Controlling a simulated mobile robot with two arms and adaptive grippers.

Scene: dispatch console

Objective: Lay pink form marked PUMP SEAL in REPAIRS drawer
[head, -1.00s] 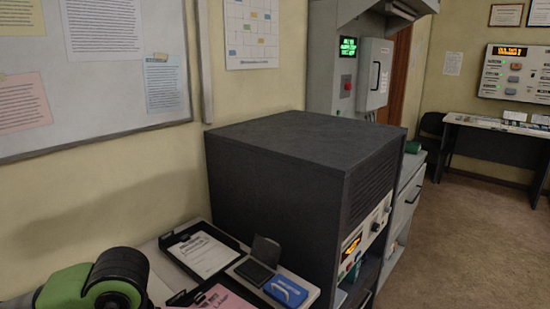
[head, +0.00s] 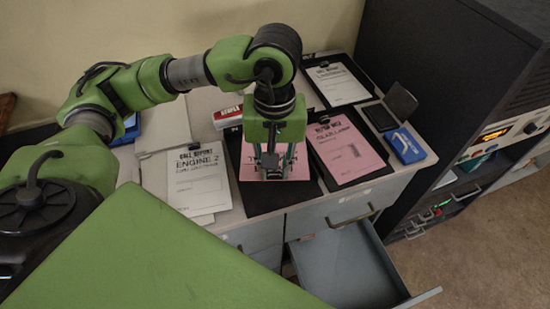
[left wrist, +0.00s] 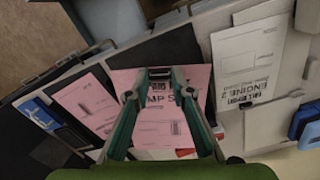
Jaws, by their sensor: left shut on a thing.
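The pink form (head: 302,168) lies on a dark tray on the counter, under my left gripper (head: 272,166). In the left wrist view the form (left wrist: 165,130) shows the letters "MP S" between the fingers, with the rest of the title hidden. My left gripper (left wrist: 160,74) points down and is shut on the form's edge; the form still looks flat on the tray. An open, grey drawer (head: 345,265) sticks out below the counter to the right of the gripper. Its visible floor is bare, and I cannot read its label. My right gripper is not in view.
Another pink form (head: 345,148) lies on a dark tray just to the right. A white form marked ENGINE 2 (head: 190,185) lies to the left. A white form (head: 338,82), a blue box (head: 405,146) and a dark cabinet (head: 440,60) stand further right.

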